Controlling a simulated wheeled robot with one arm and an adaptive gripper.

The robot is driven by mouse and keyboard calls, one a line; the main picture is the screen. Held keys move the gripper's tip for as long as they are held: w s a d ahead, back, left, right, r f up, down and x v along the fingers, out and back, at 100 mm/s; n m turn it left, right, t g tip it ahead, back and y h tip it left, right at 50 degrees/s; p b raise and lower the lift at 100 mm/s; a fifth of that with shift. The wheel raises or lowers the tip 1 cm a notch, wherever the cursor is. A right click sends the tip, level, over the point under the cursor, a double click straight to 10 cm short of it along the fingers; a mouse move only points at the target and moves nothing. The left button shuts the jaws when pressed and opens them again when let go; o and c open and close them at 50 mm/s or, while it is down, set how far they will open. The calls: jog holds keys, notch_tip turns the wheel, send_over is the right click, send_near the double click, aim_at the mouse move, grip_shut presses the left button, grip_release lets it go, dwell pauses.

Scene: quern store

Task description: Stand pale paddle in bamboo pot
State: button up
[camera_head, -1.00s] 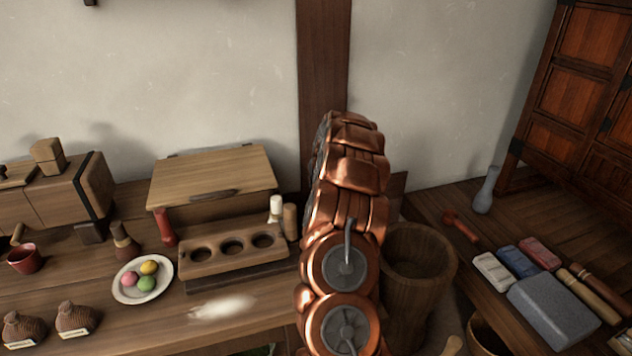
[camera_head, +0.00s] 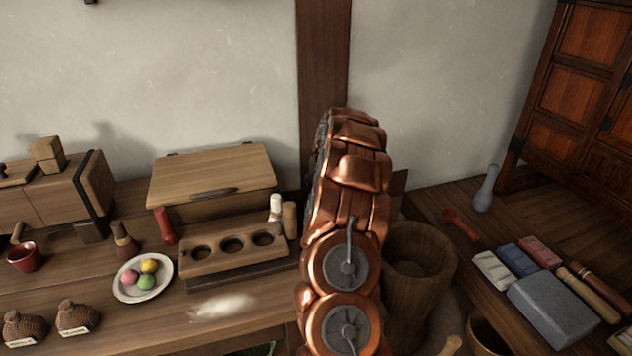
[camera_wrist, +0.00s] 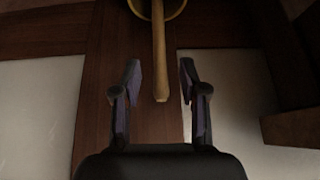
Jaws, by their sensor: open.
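In the wrist view my gripper (camera_wrist: 160,88) is open, with its two dark fingers apart. A pale wooden handle, seemingly the paddle (camera_wrist: 159,60), runs between the fingertips without visibly touching either. Its far end reaches into a round, yellow-rimmed vessel (camera_wrist: 181,10) at the top edge, seemingly the bamboo pot; most of the vessel is cut off by the frame.
A wooden block with three holes (camera_head: 215,264), a lidded box (camera_head: 215,172) and a plate of coloured balls (camera_head: 128,293) stand on the left bench. A deep wooden tub (camera_head: 415,285) is right of my arm. A grey stone block (camera_head: 553,312) lies on the right bench.

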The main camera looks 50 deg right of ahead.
jog(key=v, duration=1.1)
jog(key=shift+r, duration=0.2)
dwell(0.6)
